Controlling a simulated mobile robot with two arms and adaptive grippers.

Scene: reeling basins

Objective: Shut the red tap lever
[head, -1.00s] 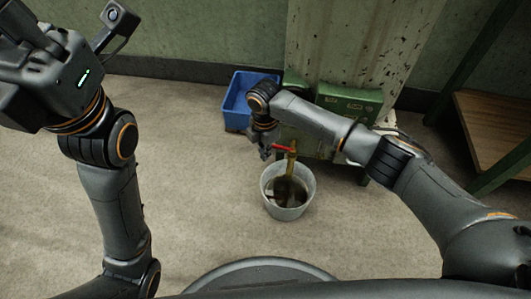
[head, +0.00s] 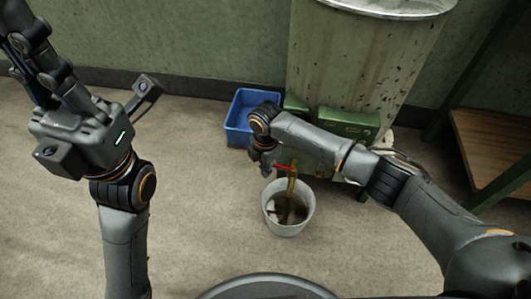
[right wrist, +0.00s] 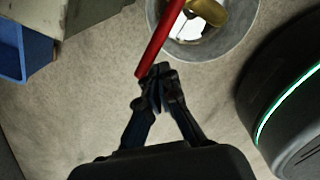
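The red tap lever (head: 284,167) sits on a brass tap (head: 292,184) above a grey bucket (head: 273,218) with dark liquid in it. In the head view the lever points left, toward my right gripper (head: 264,168). In the right wrist view the red lever (right wrist: 163,38) runs down to my right gripper (right wrist: 160,72). Its fingers are together, with the lever's free end just left of the tips; I cannot tell whether they touch. My left gripper (head: 25,35) is raised at the upper left, far from the tap; its finger opening is unclear.
A blue bin (head: 240,122) stands on the floor behind my right gripper. A worn pale green basin (head: 365,60) with a metal rim stands behind the tap. A wooden shelf (head: 490,145) on a green frame is at the right. The floor at left is clear.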

